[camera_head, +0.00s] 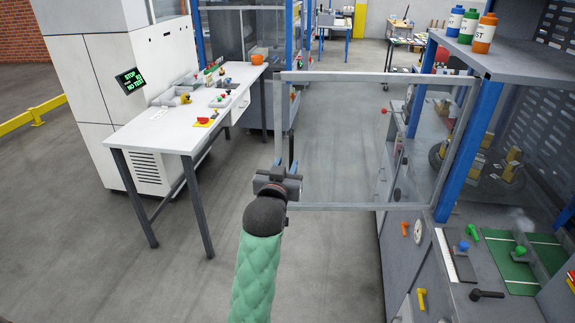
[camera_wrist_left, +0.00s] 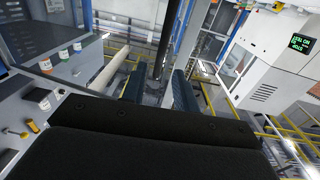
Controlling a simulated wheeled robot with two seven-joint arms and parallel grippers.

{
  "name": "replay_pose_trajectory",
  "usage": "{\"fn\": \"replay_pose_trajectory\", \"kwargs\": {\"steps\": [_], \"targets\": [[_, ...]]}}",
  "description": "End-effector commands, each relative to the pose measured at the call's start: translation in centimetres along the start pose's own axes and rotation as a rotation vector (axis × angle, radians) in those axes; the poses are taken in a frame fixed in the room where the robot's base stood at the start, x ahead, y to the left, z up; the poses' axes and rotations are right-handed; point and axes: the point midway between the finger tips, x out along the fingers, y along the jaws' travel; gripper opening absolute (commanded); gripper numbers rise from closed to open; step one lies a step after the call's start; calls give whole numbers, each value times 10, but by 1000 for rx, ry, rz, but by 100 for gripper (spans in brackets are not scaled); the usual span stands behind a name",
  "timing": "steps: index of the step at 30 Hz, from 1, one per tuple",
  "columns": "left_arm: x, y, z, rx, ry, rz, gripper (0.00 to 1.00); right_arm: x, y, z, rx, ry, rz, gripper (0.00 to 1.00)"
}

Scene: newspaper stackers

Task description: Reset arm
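My left arm, in a green quilted sleeve, comes in from the bottom of the head view. Its gripper (camera_head: 284,168) is beside the lower left corner of a clear door panel (camera_head: 350,140) with a grey frame, which stands swung open. In the left wrist view the two dark fingers of the left gripper (camera_wrist_left: 158,92) are spread apart. A dark upright bar (camera_wrist_left: 163,50) shows between or just beyond them, with gaps on both sides; I cannot tell its exact depth. My right arm and gripper are not in view.
The machine cabinet (camera_head: 460,190) with blue posts stands at the right, bottles (camera_head: 468,27) on top. A white table (camera_head: 175,133) with small parts stands at the left, beside a white machine (camera_head: 125,75). The grey floor (camera_head: 325,270) between them is clear.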

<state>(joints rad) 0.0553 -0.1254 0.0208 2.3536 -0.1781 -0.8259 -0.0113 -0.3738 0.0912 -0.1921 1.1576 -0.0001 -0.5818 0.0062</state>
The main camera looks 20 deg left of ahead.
Motion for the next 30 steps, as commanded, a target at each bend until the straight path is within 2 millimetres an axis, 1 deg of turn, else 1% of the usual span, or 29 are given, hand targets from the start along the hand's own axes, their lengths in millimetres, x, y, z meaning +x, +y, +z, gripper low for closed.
{"fn": "replay_pose_trajectory", "kwargs": {"steps": [14,17,20,23,24,26,27,29,30], "targets": [[-2,0,0,0,0,0,30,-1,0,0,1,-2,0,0],[0,1,5,2,-8,3,30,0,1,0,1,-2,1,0],[5,6,26,8,-41,14,30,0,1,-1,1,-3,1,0],[12,14,65,20,-102,33,30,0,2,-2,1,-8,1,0],[15,18,84,25,-131,42,30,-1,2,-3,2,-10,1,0],[18,24,114,35,-176,56,30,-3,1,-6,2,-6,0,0],[19,28,133,40,-205,66,30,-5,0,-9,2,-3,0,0],[19,33,163,48,-249,79,30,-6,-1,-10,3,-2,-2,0],[19,36,183,53,-279,88,30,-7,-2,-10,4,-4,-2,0]]}}
